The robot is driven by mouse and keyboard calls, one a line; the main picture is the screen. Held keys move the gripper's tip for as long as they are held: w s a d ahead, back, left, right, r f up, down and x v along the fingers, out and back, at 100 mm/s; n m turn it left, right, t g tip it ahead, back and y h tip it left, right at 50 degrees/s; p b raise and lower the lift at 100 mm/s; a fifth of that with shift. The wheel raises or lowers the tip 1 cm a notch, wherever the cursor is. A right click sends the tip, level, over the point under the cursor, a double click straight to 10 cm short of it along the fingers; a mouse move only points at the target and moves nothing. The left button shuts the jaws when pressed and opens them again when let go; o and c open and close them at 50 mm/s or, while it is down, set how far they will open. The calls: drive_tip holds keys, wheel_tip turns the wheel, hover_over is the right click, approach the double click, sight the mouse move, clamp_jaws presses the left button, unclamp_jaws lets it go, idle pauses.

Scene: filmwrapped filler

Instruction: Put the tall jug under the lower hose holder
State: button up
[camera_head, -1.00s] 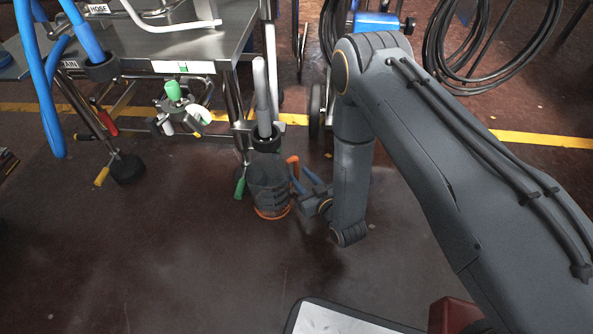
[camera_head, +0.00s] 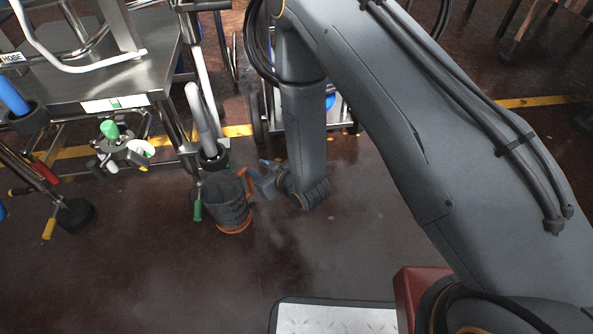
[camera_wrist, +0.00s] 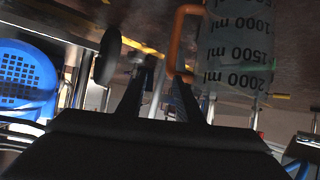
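The tall grey jug (camera_head: 227,207), with an orange band near its base and an orange handle, stands upright on the floor. A black hose holder (camera_head: 214,160) with a grey hose end in it is just above the jug in the head view; their exact alignment is unclear. My gripper (camera_head: 262,184) is at the jug's right, by the handle. In the wrist view the jug (camera_wrist: 238,50) shows volume marks, and its handle (camera_wrist: 176,45) reaches the tips of my gripper (camera_wrist: 163,72). The fingers stand apart; I see no clear closure on the handle.
A steel table (camera_head: 90,75) with a blue hose in another black holder (camera_head: 27,118) stands at the left. A green-topped valve fitting (camera_head: 115,140) hangs below it. A wheeled cart is behind my arm. The floor in front of the jug is clear.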

drive_tip(key=s+d+r+m+g+h, duration=0.1)
drive_tip(key=s+r+g+h, duration=0.1)
drive_tip(key=r, duration=0.8)
drive_tip(key=s+d+r+g+h, duration=0.1)
drive_tip(key=s+r+h, duration=0.2)
drive_tip(key=r, duration=0.7)
drive_tip(key=s+d+r+g, duration=0.1)
drive_tip(key=s+d+r, duration=0.3)
drive_tip(key=s, duration=0.3)
drive_tip(key=s+d+r+g+h, duration=0.1)
drive_tip(key=s+d+r+g, duration=0.1)
drive_tip(key=s+d+r, duration=0.2)
drive_tip(key=s+d+r+m+g+h, duration=0.1)
drive_tip(key=s+d+r+g, duration=0.1)
drive_tip(key=s+d+r, duration=0.2)
drive_tip(key=s+r, duration=0.3)
drive_tip(key=s, duration=0.5)
drive_tip(key=shift+s+r, duration=0.15)
drive_tip(key=shift+r, duration=0.1)
drive_tip(key=shift+r, duration=0.15)
drive_tip(key=shift+d+r+m+p, duration=0.2)
drive_tip(key=shift+r+m+p, duration=0.4)
drive_tip(key=shift+r+p, duration=0.95)
drive_tip(key=shift+r+p, duration=0.35)
drive_tip(key=shift+p, duration=0.05)
